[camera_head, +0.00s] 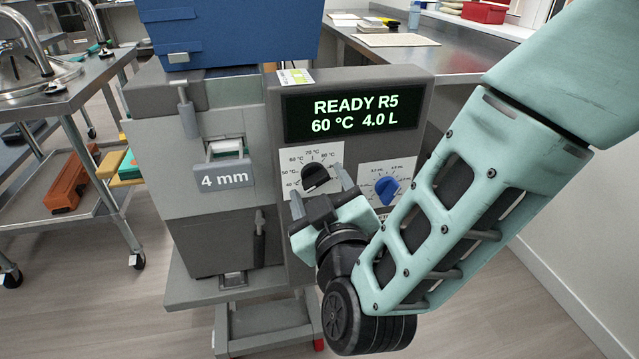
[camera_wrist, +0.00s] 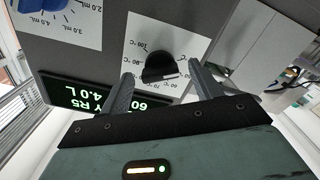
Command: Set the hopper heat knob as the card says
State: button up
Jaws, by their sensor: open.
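The black heat knob (camera_head: 315,178) sits on a white temperature dial (camera_head: 327,154) marked in °C on the grey depositor panel. In the wrist view the knob (camera_wrist: 158,68) lies just beyond my fingertips, a little left of the middle of the gap. Its exact pointer setting is hard to read. My gripper (camera_head: 322,190) is open and empty in front of the dial; its fingers (camera_wrist: 163,84) point at the panel on either side of the knob, with no clear contact. The display (camera_head: 355,113) reads "READY R5, 60 °C 4.0 L". A small card (camera_head: 295,77) lies on top of the panel; its text is unreadable.
A blue volume knob (camera_head: 386,187) on a white mL dial sits right of the heat knob, close to my arm. A "4 mm" plate (camera_head: 224,177) and a blue hopper (camera_head: 235,30) are at left. A steel counter (camera_head: 455,58) runs behind.

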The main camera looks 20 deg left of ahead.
jog(key=shift+w+a, duration=0.2)
jog(key=shift+w, duration=0.15)
jog(key=c, duration=1)
